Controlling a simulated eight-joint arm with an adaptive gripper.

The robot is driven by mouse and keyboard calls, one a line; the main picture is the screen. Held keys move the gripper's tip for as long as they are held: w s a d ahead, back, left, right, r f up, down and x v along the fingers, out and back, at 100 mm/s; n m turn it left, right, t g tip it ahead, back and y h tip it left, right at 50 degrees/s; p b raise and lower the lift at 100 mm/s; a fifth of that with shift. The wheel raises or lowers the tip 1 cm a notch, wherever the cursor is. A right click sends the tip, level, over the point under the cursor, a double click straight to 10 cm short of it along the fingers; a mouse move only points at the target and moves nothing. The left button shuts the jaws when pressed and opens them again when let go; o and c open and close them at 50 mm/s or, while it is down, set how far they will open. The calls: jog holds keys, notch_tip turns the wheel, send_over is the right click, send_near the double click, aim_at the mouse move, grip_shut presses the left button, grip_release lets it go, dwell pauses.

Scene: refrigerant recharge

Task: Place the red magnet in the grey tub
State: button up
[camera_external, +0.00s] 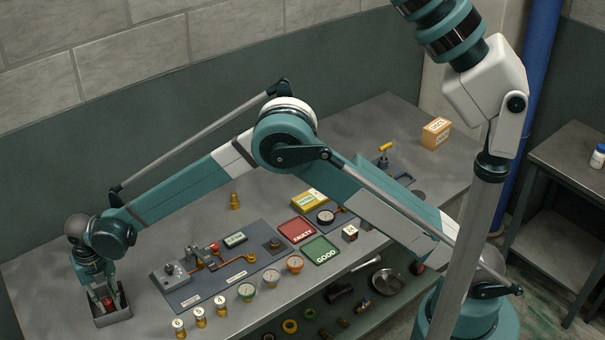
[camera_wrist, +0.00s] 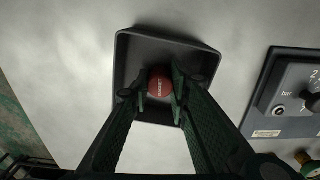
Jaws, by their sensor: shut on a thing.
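The red magnet (camera_wrist: 160,87) is round with a label on its face. In the wrist view it sits between the two fingertips of my gripper (camera_wrist: 159,95), which is shut on it. The grey tub (camera_wrist: 124,58) is a dark, square, shallow container, and the magnet and fingertips appear within its rim. In the external view the grey tub (camera_external: 113,320) stands at the left front of the bench, with my gripper (camera_external: 106,298) pointing down into it. A bit of red shows between the fingers there. Whether the magnet touches the tub's floor cannot be told.
A panel with a gauge dial and red valve (camera_external: 205,265) lies right of the tub. Several brass weights (camera_external: 200,316) and round gauges (camera_external: 271,278) stand along the front edge. Red and green mats (camera_external: 320,250) lie mid-bench. Bare bench (camera_external: 50,270) surrounds the tub's left side.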

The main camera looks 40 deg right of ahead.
aim_at(108, 300)
jog(key=shift+f, duration=0.15)
jog(key=o, duration=0.9)
notch_tip(108, 300, up, 12)
jog(key=shift+d+r, duration=0.15)
jog(key=shift+r, duration=0.05)
dwell(0.8)
dwell(0.3)
